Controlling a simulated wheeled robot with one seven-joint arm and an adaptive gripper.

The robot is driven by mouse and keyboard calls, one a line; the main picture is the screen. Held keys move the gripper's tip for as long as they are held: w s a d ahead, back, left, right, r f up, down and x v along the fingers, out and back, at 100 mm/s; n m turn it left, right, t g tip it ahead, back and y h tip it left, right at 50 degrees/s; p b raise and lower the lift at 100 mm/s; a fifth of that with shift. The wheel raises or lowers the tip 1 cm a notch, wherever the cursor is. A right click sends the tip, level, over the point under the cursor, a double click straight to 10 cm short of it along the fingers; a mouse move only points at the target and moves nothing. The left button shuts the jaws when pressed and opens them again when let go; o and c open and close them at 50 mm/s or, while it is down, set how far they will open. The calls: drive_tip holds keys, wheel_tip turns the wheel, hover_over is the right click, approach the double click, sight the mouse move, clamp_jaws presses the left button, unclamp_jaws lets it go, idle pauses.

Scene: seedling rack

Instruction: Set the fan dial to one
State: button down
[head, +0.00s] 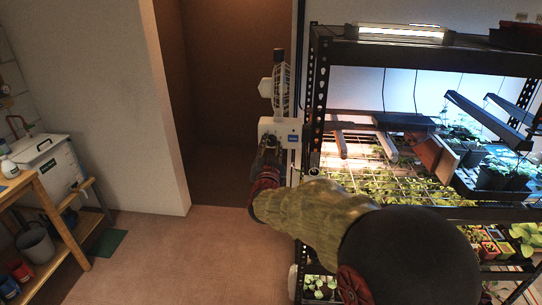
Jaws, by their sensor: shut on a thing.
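The white fan (281,88) is mounted at the left post of the rack, seen nearly edge-on. Below it is a white control box (283,125) with a small blue label. My arm reaches from the lower right to the front of this box. My gripper (270,144) is at the lower left of the box face, with its jaws shut on the fan dial. The dial is hidden behind the gripper, so its setting cannot be read.
The rack's black perforated post (317,95) stands just right of the box, with shelves of seedlings behind. The floor (190,255) between is mostly clear.

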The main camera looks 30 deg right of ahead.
drive_tip(key=shift+f+m+b, duration=0.15)
drive_tip(key=shift+m+b, duration=0.8)
drive_tip(key=shift+m, duration=0.15)
drive_tip(key=c, duration=1.5)
unclamp_jaws()
drive_tip(key=shift+a, duration=0.1)
drive_tip(key=v, duration=1.2)
